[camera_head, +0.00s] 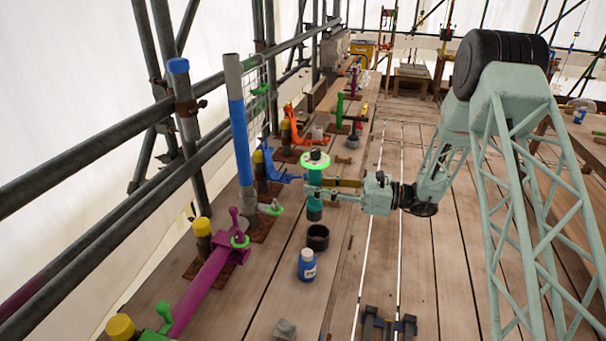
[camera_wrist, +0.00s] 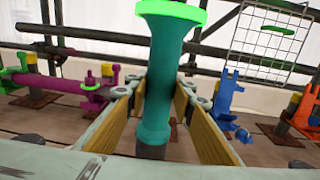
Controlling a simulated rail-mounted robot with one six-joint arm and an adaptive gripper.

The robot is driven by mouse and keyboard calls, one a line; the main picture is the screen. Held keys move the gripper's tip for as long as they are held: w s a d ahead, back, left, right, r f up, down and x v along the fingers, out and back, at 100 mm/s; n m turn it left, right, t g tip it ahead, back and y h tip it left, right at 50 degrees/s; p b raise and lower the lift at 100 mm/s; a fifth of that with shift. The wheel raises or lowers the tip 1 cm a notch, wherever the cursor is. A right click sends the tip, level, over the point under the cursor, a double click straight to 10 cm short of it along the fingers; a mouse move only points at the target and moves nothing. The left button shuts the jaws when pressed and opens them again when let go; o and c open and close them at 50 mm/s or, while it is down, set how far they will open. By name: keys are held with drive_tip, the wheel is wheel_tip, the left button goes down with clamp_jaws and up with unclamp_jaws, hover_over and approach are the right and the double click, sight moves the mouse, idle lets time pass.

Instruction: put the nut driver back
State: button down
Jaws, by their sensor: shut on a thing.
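The nut driver (camera_head: 314,211) appears to be the upright teal tool with a wide bright green ring at its top. My gripper (camera_head: 316,190) is shut on its middle and holds it above the deck. In the wrist view the teal shaft (camera_wrist: 157,70) stands between my two wooden-faced fingers (camera_wrist: 155,100), with a dark lower end below them. An open black cup (camera_head: 318,237) stands on the boards just below and slightly right of the tool in the head view. The tool's lower end looks apart from the cup.
A purple clamp arm (camera_head: 205,280), a blue bracket (camera_head: 275,168) and an orange bracket (camera_head: 306,139) line the left. A blue-and-grey post (camera_head: 240,140) rises there. Dark blocks (camera_head: 388,325) sit at the front.

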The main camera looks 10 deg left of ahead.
sight(322, 217)
drive_tip(key=shift+s+d+f, duration=0.1)
drive_tip(key=shift+s+d, duration=0.1)
drive_tip(key=shift+d, duration=0.25)
drive_tip(key=shift+s+d+f, duration=0.1)
drive_tip(key=shift+s+d, duration=0.05)
drive_tip(key=shift+d, duration=0.3)
drive_tip(key=shift+f, duration=0.3)
drive_tip(key=shift+f+b, duration=2.7)
drive_tip(key=shift+f, duration=2.8)
drive_tip(key=c, duration=2.2)
unclamp_jaws()
drive_tip(key=o, duration=0.6)
